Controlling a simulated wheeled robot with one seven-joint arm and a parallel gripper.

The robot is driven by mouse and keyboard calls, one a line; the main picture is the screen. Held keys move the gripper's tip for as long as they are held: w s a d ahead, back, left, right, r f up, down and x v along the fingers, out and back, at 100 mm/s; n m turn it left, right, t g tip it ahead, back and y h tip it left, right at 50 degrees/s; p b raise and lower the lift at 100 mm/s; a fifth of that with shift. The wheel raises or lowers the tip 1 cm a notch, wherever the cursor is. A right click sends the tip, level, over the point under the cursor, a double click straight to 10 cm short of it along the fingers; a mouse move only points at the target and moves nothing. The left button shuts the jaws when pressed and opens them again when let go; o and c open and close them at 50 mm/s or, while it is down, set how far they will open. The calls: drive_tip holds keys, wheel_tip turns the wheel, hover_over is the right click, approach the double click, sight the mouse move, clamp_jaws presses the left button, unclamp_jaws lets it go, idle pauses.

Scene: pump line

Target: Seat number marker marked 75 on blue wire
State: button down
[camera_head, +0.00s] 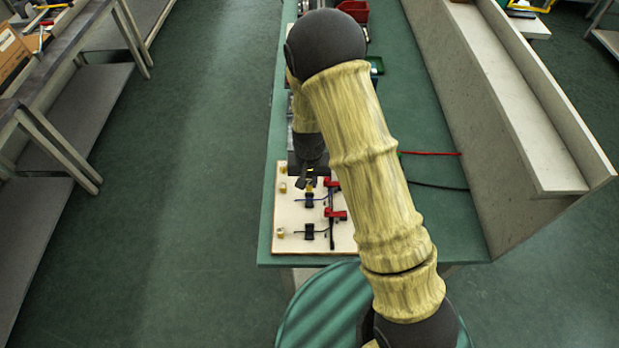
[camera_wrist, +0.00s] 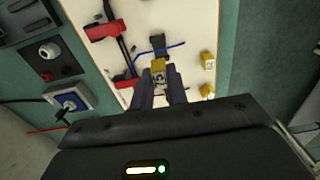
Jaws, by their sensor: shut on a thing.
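My gripper (camera_wrist: 160,88) is shut on a small yellow number marker (camera_wrist: 158,65), held between its fingertips. The number on it is too small to read. In the wrist view the blue wire (camera_wrist: 172,46) runs just beyond the marker, across a dark holder (camera_wrist: 158,43) on the pale board (camera_wrist: 185,20). In the head view my gripper (camera_head: 309,184) is over the board (camera_head: 290,246), and the arm hides part of the board.
Other yellow markers (camera_wrist: 207,60) (camera_wrist: 207,91) stand on the board to the right. Red blocks (camera_wrist: 102,31) and a dark rail are at the left. A unit with a blue switch (camera_wrist: 70,101) is beside the board.

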drive_tip(key=shift+f, duration=0.1)
drive_tip(key=shift+w+f+b, duration=0.15)
drive_tip(key=shift+f+b, duration=0.25)
drive_tip(key=shift+b, duration=0.05)
drive_tip(key=shift+a+f+b, duration=0.15)
drive_tip(key=shift+f+b, duration=0.35)
drive_tip(key=shift+f, duration=0.15)
drive_tip(key=shift+f+b, duration=0.6)
drive_tip(key=shift+f, duration=0.1)
drive_tip(key=shift+d+f+b, duration=0.25)
drive_tip(key=shift+f+b, duration=0.15)
drive_tip(key=shift+f, duration=0.2)
drive_tip(key=shift+a+f, duration=0.1)
drive_tip(key=shift+f, duration=0.15)
